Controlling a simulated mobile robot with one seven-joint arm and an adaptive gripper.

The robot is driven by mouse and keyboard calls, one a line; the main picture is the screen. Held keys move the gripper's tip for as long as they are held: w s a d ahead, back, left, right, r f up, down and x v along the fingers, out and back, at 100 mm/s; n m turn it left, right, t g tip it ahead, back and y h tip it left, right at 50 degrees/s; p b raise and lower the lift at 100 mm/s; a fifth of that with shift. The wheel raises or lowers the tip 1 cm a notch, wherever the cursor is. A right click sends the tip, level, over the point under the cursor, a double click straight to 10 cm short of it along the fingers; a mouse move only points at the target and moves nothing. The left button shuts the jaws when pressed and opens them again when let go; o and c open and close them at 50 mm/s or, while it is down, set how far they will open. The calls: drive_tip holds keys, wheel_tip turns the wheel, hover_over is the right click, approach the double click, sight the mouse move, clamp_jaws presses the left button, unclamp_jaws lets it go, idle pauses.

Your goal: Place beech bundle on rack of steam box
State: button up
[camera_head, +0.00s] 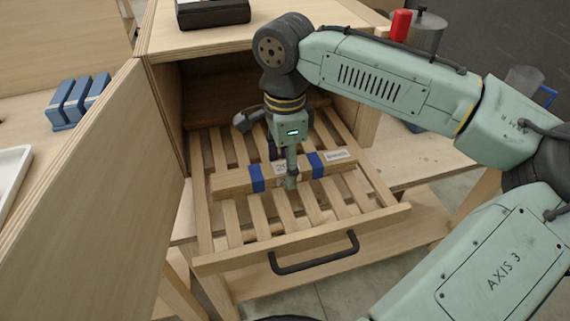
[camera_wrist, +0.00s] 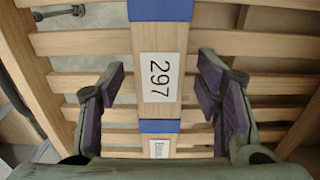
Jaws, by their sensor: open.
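The beech bundle (camera_head: 229,184) is a long wooden bundle with two blue bands and white labels. It lies across the slats of the pulled-out rack (camera_head: 232,263) of the steam box (camera_head: 222,41). In the wrist view the bundle (camera_wrist: 161,108) runs up and down the picture and shows a label reading 297. My gripper (camera_head: 291,182) is above the bundle's middle.
The steam box's open door (camera_head: 105,200) stands at the left. A black handle (camera_head: 314,256) is on the rack's front. Blue blocks (camera_head: 78,100) and a white tray (camera_head: 10,178) are at the far left. A black case (camera_head: 212,12) and a metal pot (camera_head: 427,32) stand on top.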

sight(285, 166)
wheel_tip(285, 166, up, 12)
drive_tip(key=b, duration=0.1)
drive_tip(key=shift+f+b, duration=0.25)
drive_tip(key=shift+b, duration=0.1)
idle(1.1)
